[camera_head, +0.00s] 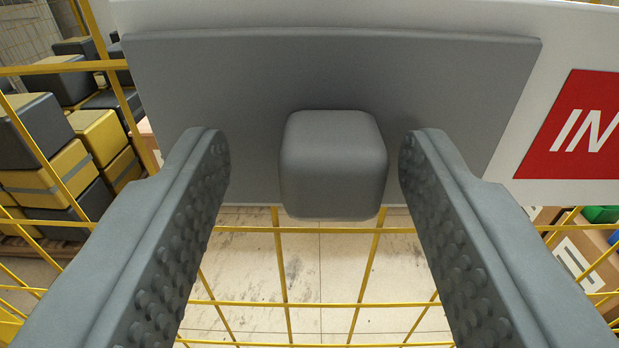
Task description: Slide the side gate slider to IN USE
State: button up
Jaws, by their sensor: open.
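The side gate slider is a dark grey plate (230,85) with a grey rounded block handle (333,165) sticking out toward me. The plate lies over a white panel (400,14). On the panel at the right is a red label (580,128) with white letters "IN", cut off by the picture edge. My gripper (314,145) is open, with one studded finger on each side of the handle. There is a clear gap at the left and a narrower one at the right. I cannot tell whether the fingertips reach past the handle's front face.
A yellow wire fence (320,303) runs below and behind the panel. Through it, stacked black and yellow boxes (50,165) show at the left and brown boxes (580,255) at the right. A pale tiled floor (330,260) lies beyond.

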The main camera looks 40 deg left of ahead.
jog(key=v, duration=1.7)
jog(key=shift+d, duration=0.1)
jog(key=s+d+r+m+t+h, duration=0.1)
jog(key=s+d+r+h, duration=0.15)
jog(key=d, duration=0.25)
jog(key=s+d+r+m+t+h, duration=0.1)
jog(key=s+d+r, duration=0.25)
jog(key=d, duration=0.25)
jog(key=s+d+r+m+h, duration=0.2)
jog(key=s+d, duration=0.1)
jog(key=d, duration=0.2)
jog(key=s+d+m+h, duration=0.1)
jog(key=s+d+h, duration=0.1)
jog(key=s+d, duration=0.3)
jog(key=s+d+r+m+h, duration=0.1)
jog(key=s+d, duration=0.5)
jog(key=s, duration=0.6)
jog(key=shift+m+h, duration=0.4)
jog(key=shift+h, duration=0.35)
